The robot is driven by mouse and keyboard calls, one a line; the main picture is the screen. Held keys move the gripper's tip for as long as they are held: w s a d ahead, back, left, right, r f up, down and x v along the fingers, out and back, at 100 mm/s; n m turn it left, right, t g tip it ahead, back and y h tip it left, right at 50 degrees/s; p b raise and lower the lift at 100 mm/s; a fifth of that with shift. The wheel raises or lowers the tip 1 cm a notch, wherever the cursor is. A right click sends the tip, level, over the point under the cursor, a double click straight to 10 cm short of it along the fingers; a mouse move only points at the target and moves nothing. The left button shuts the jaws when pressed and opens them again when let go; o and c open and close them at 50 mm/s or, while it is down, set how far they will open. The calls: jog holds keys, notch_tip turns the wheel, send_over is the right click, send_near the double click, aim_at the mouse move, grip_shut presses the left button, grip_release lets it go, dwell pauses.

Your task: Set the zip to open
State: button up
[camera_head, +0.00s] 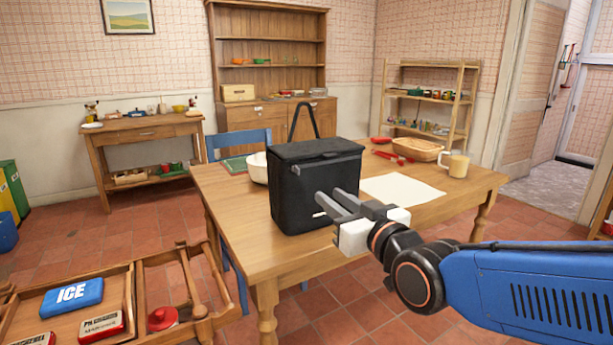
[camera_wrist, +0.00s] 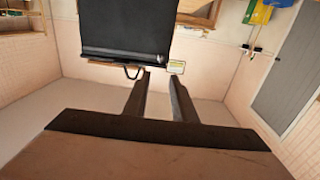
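A black box-shaped bag (camera_head: 300,190) stands upright on the wooden table, its lid down and its carry strap (camera_head: 303,118) raised above it. A small pale mark (camera_head: 319,214) shows low on its front; I cannot tell whether it is part of the zip. The zip itself is too small or dark to make out. My gripper (camera_head: 325,203) is in front of the bag's right part, its fingers apart and empty; I cannot tell whether they touch it. In the wrist view the bag (camera_wrist: 122,28) is beyond and left of the open fingers (camera_wrist: 160,82).
The wooden table (camera_head: 235,205) also bears a white bowl (camera_head: 258,168), a white sheet (camera_head: 402,190), a wicker basket (camera_head: 418,149), red tools and a mug (camera_head: 455,165). An open drawer unit with a blue ICE pack (camera_head: 72,296) is at the lower left.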

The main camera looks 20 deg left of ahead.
aim_at(299, 174)
jog(key=x, duration=1.5)
jog(key=shift+w+a+f, duration=0.1)
jog(key=shift+w+a, duration=0.15)
jog(key=shift+a, duration=0.1)
grip_shut()
dwell(0.9)
